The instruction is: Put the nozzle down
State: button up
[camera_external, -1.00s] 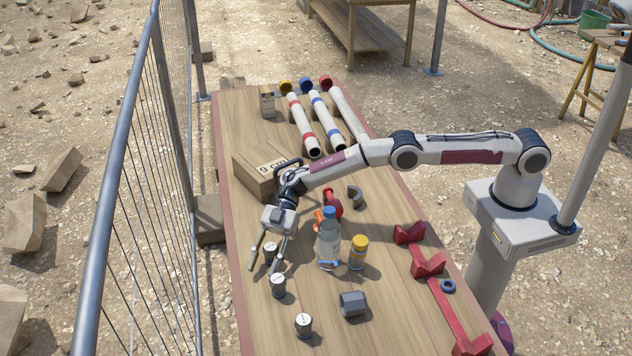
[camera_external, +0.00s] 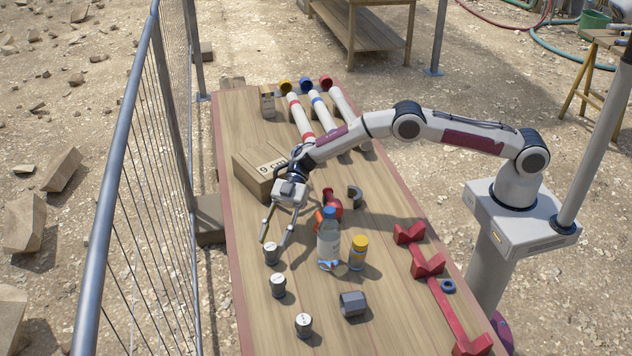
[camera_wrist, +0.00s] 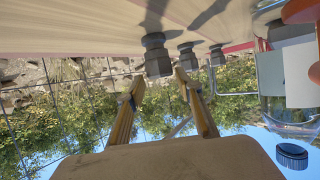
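Three short dark nozzle-like pieces with pale tops stand upright in a row at the table's front left: the rear one (camera_external: 271,254), the middle one (camera_external: 279,286) and the front one (camera_external: 303,325). In the wrist view, which looks upside down, they show as dark pieces, the nearest (camera_wrist: 156,56) just beyond my fingertips. Which piece is the task's nozzle I cannot tell.
A clear bottle with a blue cap (camera_external: 329,240) and a yellow-capped jar (camera_external: 358,252) stand right of my gripper. A cardboard box (camera_external: 258,172) is behind it. A grey hex block (camera_external: 353,304) and red holders (camera_external: 428,264) lie right. A metal fence (camera_external: 125,150) runs along the left.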

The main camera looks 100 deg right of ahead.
aim_at(271, 245)
jog(key=shift+v, duration=1.55)
